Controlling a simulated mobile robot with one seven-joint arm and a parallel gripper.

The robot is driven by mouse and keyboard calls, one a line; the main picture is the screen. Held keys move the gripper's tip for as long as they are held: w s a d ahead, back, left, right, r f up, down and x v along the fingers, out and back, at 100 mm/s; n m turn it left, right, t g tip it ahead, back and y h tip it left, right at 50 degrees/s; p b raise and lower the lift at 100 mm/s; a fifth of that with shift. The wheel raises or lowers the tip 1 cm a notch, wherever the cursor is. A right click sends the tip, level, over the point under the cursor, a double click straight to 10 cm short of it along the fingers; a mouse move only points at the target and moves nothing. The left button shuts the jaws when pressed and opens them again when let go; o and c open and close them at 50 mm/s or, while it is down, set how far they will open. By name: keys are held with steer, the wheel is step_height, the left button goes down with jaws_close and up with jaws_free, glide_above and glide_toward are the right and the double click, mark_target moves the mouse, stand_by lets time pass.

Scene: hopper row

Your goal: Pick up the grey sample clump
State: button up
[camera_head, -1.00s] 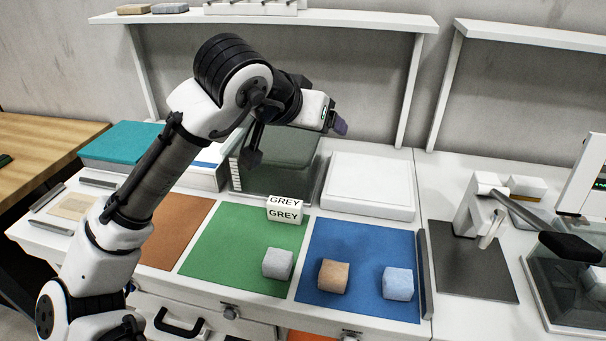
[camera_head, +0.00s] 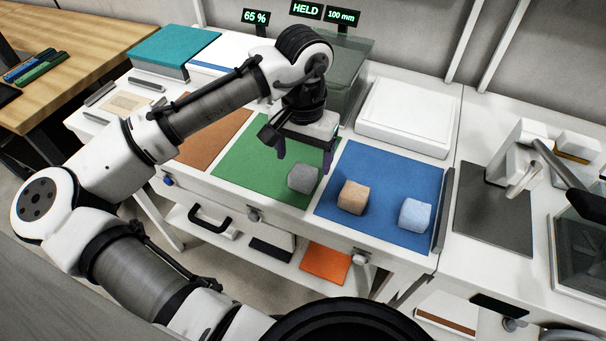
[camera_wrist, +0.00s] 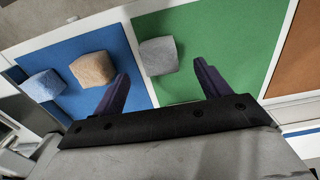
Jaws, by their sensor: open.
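The grey sample clump (camera_head: 303,178) is a rough grey cube on the front right part of the green mat (camera_head: 240,165). It also shows in the wrist view (camera_wrist: 158,56), ahead of the fingers and between their lines, closer to the left finger. My gripper (camera_head: 303,160) is open and empty, with its fingers pointing down just above and behind the clump. In the wrist view my two dark fingers (camera_wrist: 163,84) are spread wide. I see no contact between the fingers and the clump.
A tan clump (camera_head: 353,197) and a pale blue clump (camera_head: 415,214) sit on the blue mat (camera_head: 385,170) to the right. A brown mat (camera_head: 205,145) lies left. A dark clear box (camera_head: 345,75) and a white slab (camera_head: 405,117) stand behind. A grey bar (camera_head: 442,210) edges the blue mat.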

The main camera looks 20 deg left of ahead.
mark_target(304, 169)
steer(key=shift+w+f+p, duration=0.1)
steer(key=shift+f+p, duration=0.7)
steer(key=shift+f, duration=1.8)
steer(key=c, duration=1)
